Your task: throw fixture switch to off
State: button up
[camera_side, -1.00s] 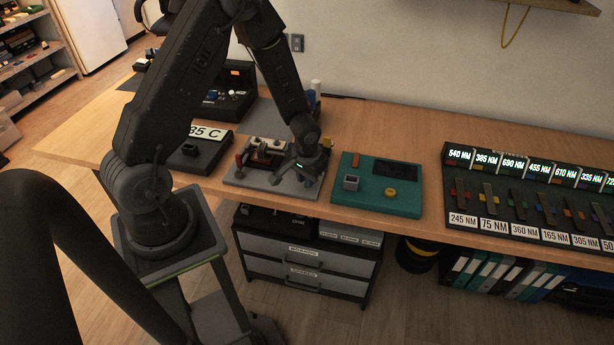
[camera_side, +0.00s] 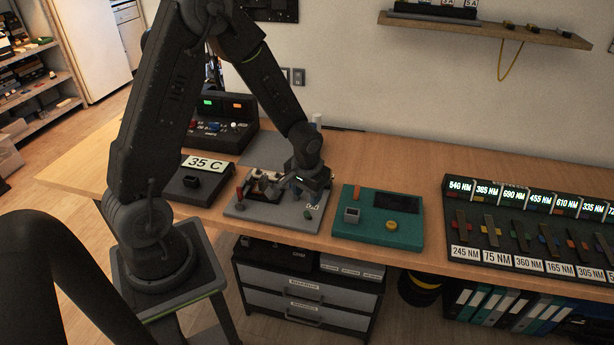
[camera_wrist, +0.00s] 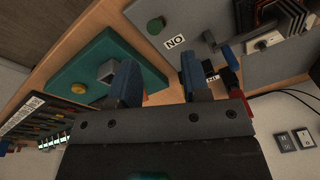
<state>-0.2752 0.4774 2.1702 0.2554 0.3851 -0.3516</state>
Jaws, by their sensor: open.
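The fixture is a grey plate (camera_side: 258,213) on the bench, with a red-handled lever (camera_side: 239,193) at its left and a pale block mechanism (camera_side: 268,185) behind. My gripper (camera_side: 300,190) hangs low over the plate's right part. In the wrist view my gripper (camera_wrist: 159,64) is open, its two blue-padded fingers apart with nothing seen between them. The plate (camera_wrist: 205,15) shows there with a green button (camera_wrist: 156,25), a NO label (camera_wrist: 175,42) and a blue part (camera_wrist: 227,57) near the right finger. Which part is the switch, and its position, I cannot tell.
A teal panel (camera_side: 350,230) with a yellow button (camera_side: 391,225) lies just right of the fixture. A dark 35 C unit (camera_side: 187,187) is at its left. A rack of labelled levers (camera_side: 520,235) stands further right. Bare bench lies behind the teal panel.

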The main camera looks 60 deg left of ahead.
notch_tip(320, 180, up, 7)
jog(key=shift+s+d+f, duration=0.2)
jog(key=shift+s+d, duration=0.1)
jog(key=shift+d, duration=0.15)
dwell(0.3)
jog(key=s+d+r+m+t, duration=0.2)
jog(key=s+d+r, duration=0.3)
jog(key=s+r, duration=0.2)
jog(key=s+d+r+m+t+h, duration=0.1)
jog(key=s+d+r, duration=0.4)
jog(key=r, duration=0.6)
jog(key=shift+s+d+m+t, duration=0.4)
jog(key=shift+s+m+t, duration=0.4)
jog(key=shift+s, duration=0.4)
